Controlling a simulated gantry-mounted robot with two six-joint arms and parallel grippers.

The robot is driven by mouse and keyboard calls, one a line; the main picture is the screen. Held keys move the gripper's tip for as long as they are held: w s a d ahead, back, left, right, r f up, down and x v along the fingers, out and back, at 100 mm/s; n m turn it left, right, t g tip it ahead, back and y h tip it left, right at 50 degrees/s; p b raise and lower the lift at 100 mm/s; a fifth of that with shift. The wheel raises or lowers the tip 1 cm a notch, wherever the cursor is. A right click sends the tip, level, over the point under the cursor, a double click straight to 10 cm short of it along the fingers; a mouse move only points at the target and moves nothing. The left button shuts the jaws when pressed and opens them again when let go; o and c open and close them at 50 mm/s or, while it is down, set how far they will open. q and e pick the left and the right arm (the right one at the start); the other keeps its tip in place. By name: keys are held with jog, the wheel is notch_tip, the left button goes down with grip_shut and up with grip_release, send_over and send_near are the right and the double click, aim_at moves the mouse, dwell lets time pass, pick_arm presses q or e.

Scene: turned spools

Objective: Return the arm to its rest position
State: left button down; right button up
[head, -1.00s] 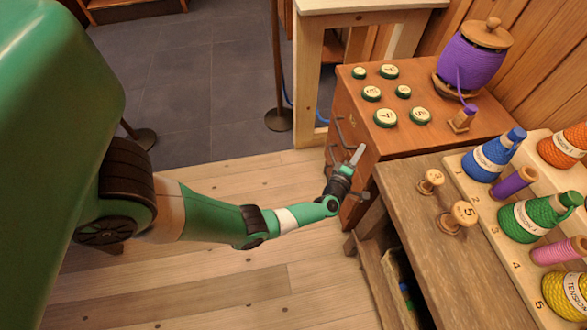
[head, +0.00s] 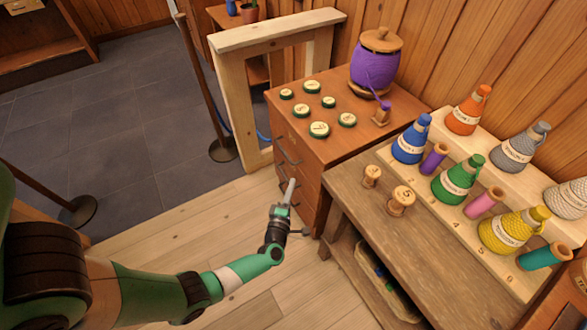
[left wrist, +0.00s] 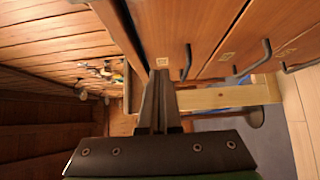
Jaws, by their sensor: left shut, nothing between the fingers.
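My left arm comes in from the left in the head view. Its gripper (head: 290,188) is shut and empty, pointing up in the picture beside the drawer handles of the wooden cabinet (head: 335,148). In the left wrist view the two fingers (left wrist: 160,80) lie together with nothing between them, close to the drawer fronts (left wrist: 195,30). I cannot tell whether they touch the cabinet. My right gripper is not in view.
A rope post (head: 222,148) stands behind. The plank floor (head: 240,215) is clear.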

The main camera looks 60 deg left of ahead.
pick_arm(q)
jog(key=v, duration=0.3)
jog(key=shift+s, duration=0.15)
